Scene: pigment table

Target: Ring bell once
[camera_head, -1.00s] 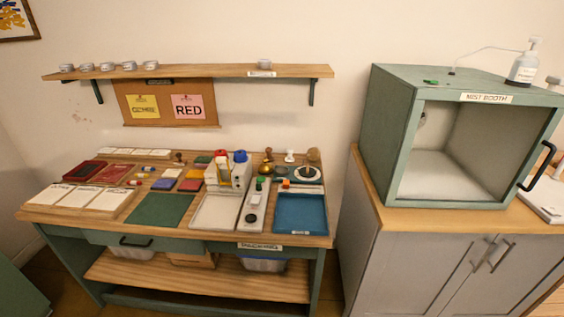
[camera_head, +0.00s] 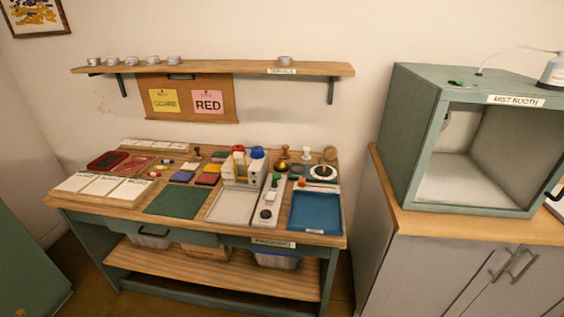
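A small brass-coloured dome (camera_head: 282,166) that looks like the bell sits near the back right of the wooden work table (camera_head: 130,208). A brown-handled object stands right behind it, and I cannot tell whether the two are joined. A white device with red and blue caps (camera_head: 243,170) stands just to its left. Neither of my grippers shows in the head view.
A blue tray (camera_head: 316,212), a green mat (camera_head: 172,201) and several small coloured blocks cover the table. A shelf with several small tins (camera_head: 215,69) hangs above. The mist booth (camera_head: 410,140) stands on a grey cabinet (camera_head: 440,265) at right. A green cabinet (camera_head: 25,260) is at lower left.

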